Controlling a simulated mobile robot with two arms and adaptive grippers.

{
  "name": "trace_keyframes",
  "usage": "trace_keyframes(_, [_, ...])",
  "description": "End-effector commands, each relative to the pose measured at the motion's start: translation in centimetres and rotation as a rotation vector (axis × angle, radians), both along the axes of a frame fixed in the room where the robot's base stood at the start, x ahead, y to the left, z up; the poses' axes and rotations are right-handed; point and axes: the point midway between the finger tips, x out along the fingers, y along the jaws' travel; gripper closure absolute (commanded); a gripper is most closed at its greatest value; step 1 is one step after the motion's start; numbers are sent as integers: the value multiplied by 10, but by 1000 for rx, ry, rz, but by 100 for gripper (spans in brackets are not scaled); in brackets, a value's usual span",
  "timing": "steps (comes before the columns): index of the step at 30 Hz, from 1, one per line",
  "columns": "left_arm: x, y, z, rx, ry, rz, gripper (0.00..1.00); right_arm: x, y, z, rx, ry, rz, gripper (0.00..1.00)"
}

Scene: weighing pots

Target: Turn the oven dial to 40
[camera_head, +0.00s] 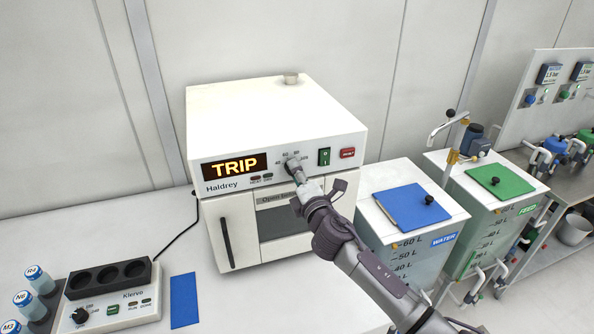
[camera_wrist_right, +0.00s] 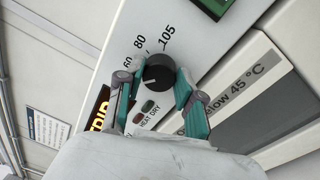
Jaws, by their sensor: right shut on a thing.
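The white oven (camera_head: 275,120) stands on the bench with its display (camera_head: 235,166) reading TRIP. Its black dial (camera_wrist_right: 158,72) is on the front panel, among the marks 60, 80 and 105. A pale pointer line on the dial points to the lower left in the right wrist view, toward the left finger. The 40 mark is hidden there. My right gripper (camera_wrist_right: 155,88) is shut on the dial, with one teal finger on each side of it. In the head view my right gripper (camera_head: 294,168) covers most of the dial. My left gripper is out of view.
Right of the dial are a green switch (camera_head: 324,156) and a red button (camera_head: 347,153). WATER (camera_head: 437,252) and FEED (camera_head: 497,222) tanks stand at right.

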Motion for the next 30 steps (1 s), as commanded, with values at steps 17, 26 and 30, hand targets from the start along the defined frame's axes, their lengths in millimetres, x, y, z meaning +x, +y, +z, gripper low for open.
trace_keyframes(17, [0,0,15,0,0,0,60,0,0,0,-289,-91,0,98])
trace_keyframes(26, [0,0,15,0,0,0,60,0,0,-1,-311,-97,0,98])
trace_keyframes(30, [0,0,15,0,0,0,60,0,0,-1,-311,-97,0,98])
